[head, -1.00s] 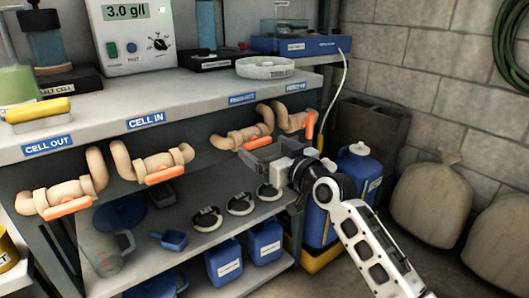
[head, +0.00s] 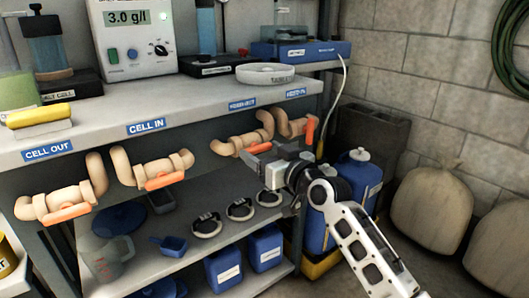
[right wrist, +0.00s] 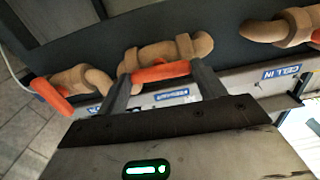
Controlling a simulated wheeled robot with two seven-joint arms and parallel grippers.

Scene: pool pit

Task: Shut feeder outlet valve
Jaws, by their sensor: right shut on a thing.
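The third valve from the left (head: 236,146) hangs under the bench edge, below a blue label (head: 242,103) too blurred to read surely; I take it as the feeder outlet valve. Its orange handle (right wrist: 160,73) lies along the pipe. My right gripper (head: 252,160) is at this valve from below and in front. In the right wrist view its two fingers (right wrist: 165,87) stand at either end of the handle, shut on it. The fingers partly hide the handle in the head view. My left gripper is out of view.
To the right, another valve (head: 290,125) has its orange handle turned across the pipe. The cell in valve (head: 150,170) and cell out valve (head: 60,203) have handles along their pipes. A lower shelf with blue canisters (head: 222,268) and a blue drum (head: 360,172) are below.

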